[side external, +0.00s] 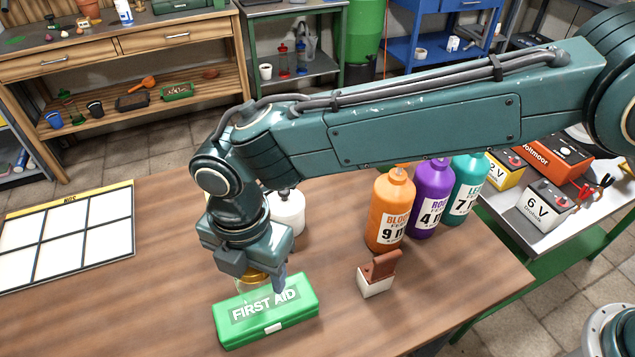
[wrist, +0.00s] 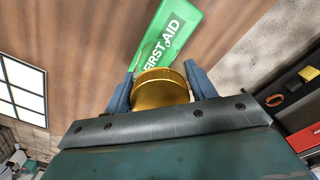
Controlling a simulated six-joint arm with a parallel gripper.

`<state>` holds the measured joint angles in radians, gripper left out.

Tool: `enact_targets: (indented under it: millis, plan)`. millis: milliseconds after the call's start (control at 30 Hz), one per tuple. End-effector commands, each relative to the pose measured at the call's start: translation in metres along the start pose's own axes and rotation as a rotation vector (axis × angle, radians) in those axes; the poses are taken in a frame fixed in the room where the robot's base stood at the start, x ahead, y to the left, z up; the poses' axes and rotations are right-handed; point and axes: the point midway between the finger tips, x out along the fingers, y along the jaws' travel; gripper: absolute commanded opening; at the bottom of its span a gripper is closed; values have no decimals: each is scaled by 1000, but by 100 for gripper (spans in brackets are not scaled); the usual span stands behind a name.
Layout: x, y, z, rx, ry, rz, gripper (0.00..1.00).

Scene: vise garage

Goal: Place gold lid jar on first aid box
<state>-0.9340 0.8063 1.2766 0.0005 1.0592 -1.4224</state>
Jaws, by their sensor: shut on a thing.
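The gold lid jar shows a gold lid and a clear glass body (side external: 256,283) under my gripper in the side view; its gold lid (wrist: 161,88) fills the space between the fingers in the wrist view. My gripper (wrist: 160,90) is shut on the jar and points down. It also shows in the side view (side external: 262,277). The green first aid box (side external: 266,312) lies flat and closed on the table, just below the jar in the picture; it also shows in the wrist view (wrist: 168,40). I cannot tell whether the jar's bottom touches the box.
Orange (side external: 391,215), purple (side external: 431,200) and teal (side external: 468,190) bottles stand to the right. A white container (side external: 288,212) stands behind my gripper. The wooden table's (side external: 150,260) left front is clear.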

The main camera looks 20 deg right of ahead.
Motion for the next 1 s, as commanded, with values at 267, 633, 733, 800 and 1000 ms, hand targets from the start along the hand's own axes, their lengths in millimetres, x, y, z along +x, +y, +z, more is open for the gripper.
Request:
enact_targets:
  millis: [267, 633, 733, 800, 1000]
  plan:
    - [14, 0, 0, 0, 0, -2, 29]
    - [42, 0, 0, 0, 0, 1, 29]
    - [42, 0, 0, 0, 0, 1, 29]
    - [42, 0, 0, 0, 0, 1, 29]
    - [45, 0, 0, 0, 0, 0, 29]
